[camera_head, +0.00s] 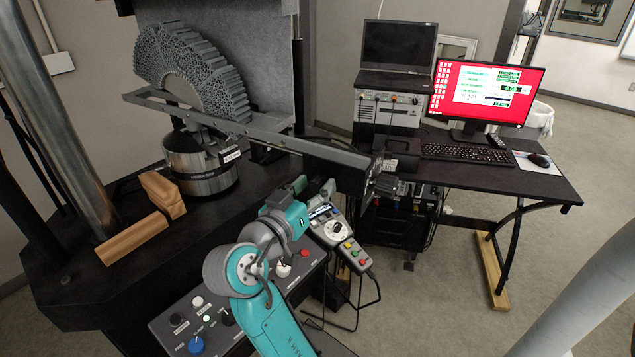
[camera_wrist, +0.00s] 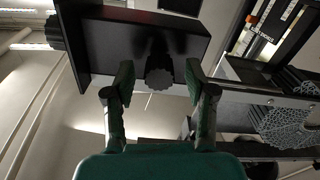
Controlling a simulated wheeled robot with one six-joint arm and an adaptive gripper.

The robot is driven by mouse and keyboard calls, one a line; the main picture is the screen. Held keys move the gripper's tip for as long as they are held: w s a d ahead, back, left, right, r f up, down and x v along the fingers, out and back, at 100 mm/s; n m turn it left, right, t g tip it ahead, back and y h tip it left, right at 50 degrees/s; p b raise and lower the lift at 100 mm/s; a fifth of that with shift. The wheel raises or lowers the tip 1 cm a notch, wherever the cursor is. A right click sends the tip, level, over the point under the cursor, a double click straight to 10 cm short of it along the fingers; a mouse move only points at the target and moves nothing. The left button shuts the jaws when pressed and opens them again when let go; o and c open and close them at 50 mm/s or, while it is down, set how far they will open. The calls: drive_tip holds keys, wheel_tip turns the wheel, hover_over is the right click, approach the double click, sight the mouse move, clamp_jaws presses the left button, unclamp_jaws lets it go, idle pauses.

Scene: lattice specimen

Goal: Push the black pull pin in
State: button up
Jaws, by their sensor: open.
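In the wrist view a dark, scalloped knob, which looks like the black pull pin (camera_wrist: 159,79), sticks out below a black block (camera_wrist: 140,38). My gripper (camera_wrist: 159,85) is open, with one green-padded finger on either side of the knob. Gaps show between the knob and both fingers; its depth relative to the fingertips is hard to tell. In the head view my gripper (camera_head: 322,189) is under the right end of the long metal beam (camera_head: 290,143). The pin cannot be made out there.
A second dark knob (camera_wrist: 54,32) is on the block's left end. A hand-held control pendant (camera_head: 338,232) and a control panel (camera_head: 185,318) lie close to my arm. A lattice arch (camera_head: 195,70) stands behind the beam. A desk (camera_head: 485,182) is at the right.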

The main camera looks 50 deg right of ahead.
drive_tip(key=v, duration=1)
